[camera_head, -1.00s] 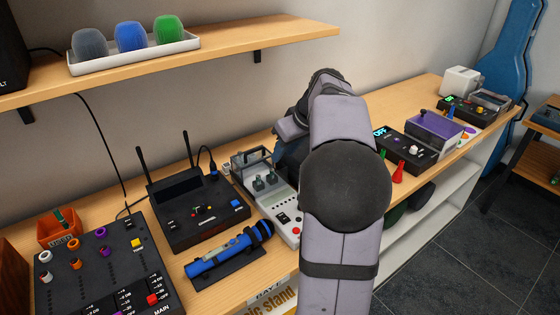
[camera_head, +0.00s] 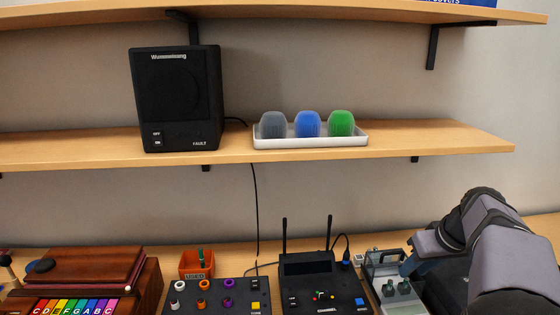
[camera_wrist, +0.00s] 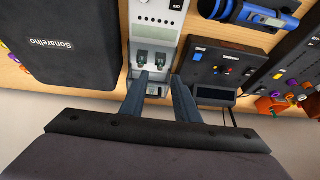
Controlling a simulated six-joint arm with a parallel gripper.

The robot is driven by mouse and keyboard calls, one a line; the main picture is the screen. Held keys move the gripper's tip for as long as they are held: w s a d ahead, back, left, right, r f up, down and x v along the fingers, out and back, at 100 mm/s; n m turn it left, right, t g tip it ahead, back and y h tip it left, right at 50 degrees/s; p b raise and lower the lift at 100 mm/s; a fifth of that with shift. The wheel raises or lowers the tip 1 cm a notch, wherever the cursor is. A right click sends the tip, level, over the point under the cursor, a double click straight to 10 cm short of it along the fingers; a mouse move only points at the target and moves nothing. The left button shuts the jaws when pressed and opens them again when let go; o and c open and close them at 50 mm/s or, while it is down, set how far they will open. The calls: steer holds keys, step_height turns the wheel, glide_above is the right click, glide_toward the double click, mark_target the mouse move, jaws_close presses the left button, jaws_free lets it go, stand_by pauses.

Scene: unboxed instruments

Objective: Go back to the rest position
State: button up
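My gripper (camera_wrist: 160,78) shows in the wrist view with its two blue-grey fingers apart and nothing seen between them but the grey device behind. That grey device (camera_wrist: 155,30), with dark knobs and a handle, lies on the bench under the fingers. Whether the fingertips touch it cannot be told. In the head view my arm is at the lower right, and the same grey device (camera_head: 401,300) shows partly beside it. The fingertips are hard to make out in that view.
A black receiver with antennas (camera_head: 308,280), a mixer (camera_head: 215,298) and an orange bin (camera_head: 196,265) stand on the bench. A shelf (camera_head: 440,139) above holds a black speaker (camera_head: 175,100) and a white tray (camera_head: 310,142). A black Sonarelho case (camera_wrist: 65,45) is beside the gripper.

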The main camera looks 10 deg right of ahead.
steer(key=s+a+g+p, duration=0.5)
steer(key=s+a+p, duration=1.2)
steer(key=s+a, duration=0.3)
steer(key=shift+s+a+r+h, duration=0.3)
steer(key=shift+a, duration=0.9)
